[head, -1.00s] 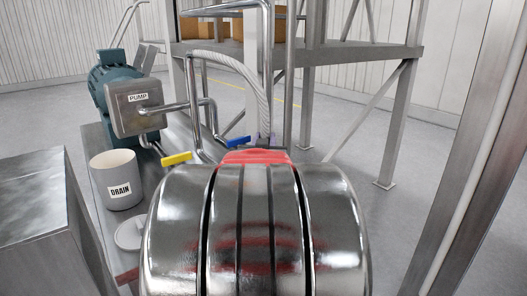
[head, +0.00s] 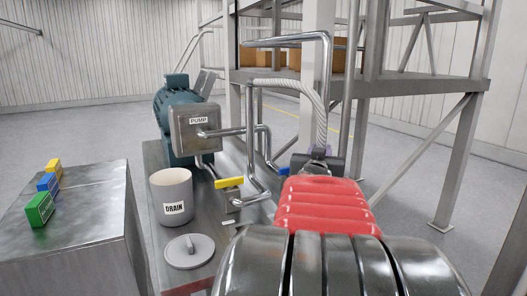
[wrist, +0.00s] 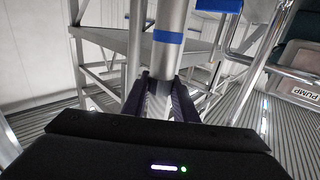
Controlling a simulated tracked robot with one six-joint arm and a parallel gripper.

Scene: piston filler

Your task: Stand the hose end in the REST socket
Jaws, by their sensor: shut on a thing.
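The pale ribbed hose (head: 321,113) arches from the pipework and drops to my gripper (head: 318,153), which shows small and dark beyond my red arm link. In the wrist view my gripper (wrist: 162,98) is shut, its two dark fingers around the hose end. There the hose end (wrist: 172,18) is a smooth grey cylinder with a blue band, rising nearly upright between the fingers. Its lower tip is hidden by the gripper body. I cannot make out a socket marked REST in either view; my arm covers part of the bench.
A DRAIN cup (head: 171,194), a round grey lid (head: 189,251) and a yellow-handled valve (head: 229,183) stand on the bench. The PUMP box (head: 197,127) and bent pipes are behind. A metal cabinet (head: 75,240) carries coloured blocks at left. A steel frame (head: 455,165) stands right.

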